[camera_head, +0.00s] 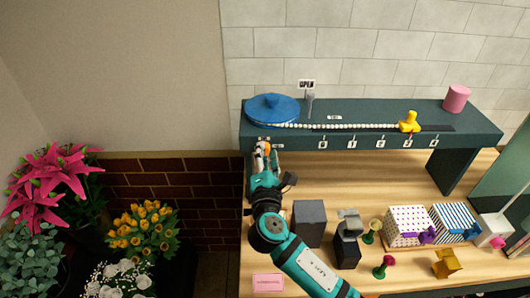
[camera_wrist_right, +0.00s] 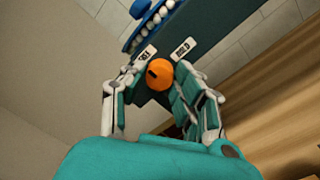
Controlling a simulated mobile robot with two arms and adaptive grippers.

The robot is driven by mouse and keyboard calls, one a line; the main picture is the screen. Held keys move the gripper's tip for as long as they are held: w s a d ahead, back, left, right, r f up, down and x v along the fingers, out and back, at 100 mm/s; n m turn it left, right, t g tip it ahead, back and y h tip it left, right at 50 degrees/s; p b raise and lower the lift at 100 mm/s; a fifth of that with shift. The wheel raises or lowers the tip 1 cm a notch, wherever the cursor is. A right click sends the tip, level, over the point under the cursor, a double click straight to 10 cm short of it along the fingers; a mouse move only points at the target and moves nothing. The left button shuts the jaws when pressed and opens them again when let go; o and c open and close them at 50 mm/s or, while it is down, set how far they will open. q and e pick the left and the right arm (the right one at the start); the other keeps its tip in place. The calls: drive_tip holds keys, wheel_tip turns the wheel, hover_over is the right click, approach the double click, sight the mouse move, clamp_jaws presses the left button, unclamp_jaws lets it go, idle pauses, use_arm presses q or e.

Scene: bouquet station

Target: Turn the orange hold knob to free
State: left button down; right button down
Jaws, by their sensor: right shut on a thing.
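The orange hold knob (camera_wrist_right: 160,75) sits on the dark green front of the shelf, below two small white labels. The right label (camera_wrist_right: 183,48) appears to read HOLD; the left label (camera_wrist_right: 145,56) is hard to read, perhaps FREE. A dark mark shows on the knob's left side, toward the left label. My right gripper (camera_wrist_right: 157,86) has its fingers on both sides of the knob and is shut on it. In the head view, my right gripper (camera_head: 263,158) is at the shelf's left end and mostly covers the knob. My left gripper is out of view.
The blue disc (camera_head: 272,107) with a white bead chain (camera_head: 350,126) and yellow slider (camera_head: 409,122) is on the shelf (camera_head: 470,120). A pink cylinder (camera_head: 457,97) stands at its right. Grey blocks, patterned boxes and small figures crowd the table below.

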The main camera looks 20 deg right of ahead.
idle(0.3)
drive_tip(key=c, duration=1)
unclamp_jaws()
drive_tip(key=shift+w, duration=0.1)
drive_tip(key=v, duration=1.2)
drive_tip(key=shift+f, duration=0.1)
